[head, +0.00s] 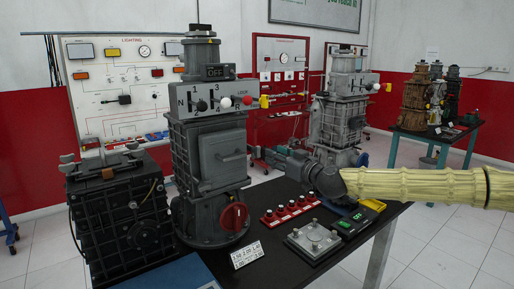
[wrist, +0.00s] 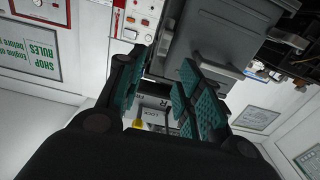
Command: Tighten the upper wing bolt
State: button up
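A black ribbed casing (head: 118,205) stands at the left end of the table in the head view. Two grey wing-shaped bolts sit on its top, a left one (head: 67,159) and a right one (head: 132,148); I cannot tell which is the upper wing bolt. My gripper (head: 270,155) reaches in from the right, behind the table's front items and well apart from this casing. In the wrist view my gripper (wrist: 156,95) is open, its teal pads apart with nothing held. A lettered panel (wrist: 155,103) and a yellow part (wrist: 138,124) show beyond the pads.
A tall grey engine trainer (head: 210,155) with a lever panel and red knob (head: 233,216) stands between casing and gripper. Another trainer (head: 340,115) is behind my arm. A red switch strip (head: 290,210), a metal plate (head: 313,240) and a green display (head: 354,222) occupy the table front.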

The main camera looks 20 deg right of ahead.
aim_at(259, 149)
jog(key=shift+p+x, duration=0.65)
jog(key=shift+x, duration=4.5)
jog(key=shift+a+f, duration=0.1)
jog(key=shift+f, duration=0.05)
jog(key=shift+c, duration=0.2)
grip_shut()
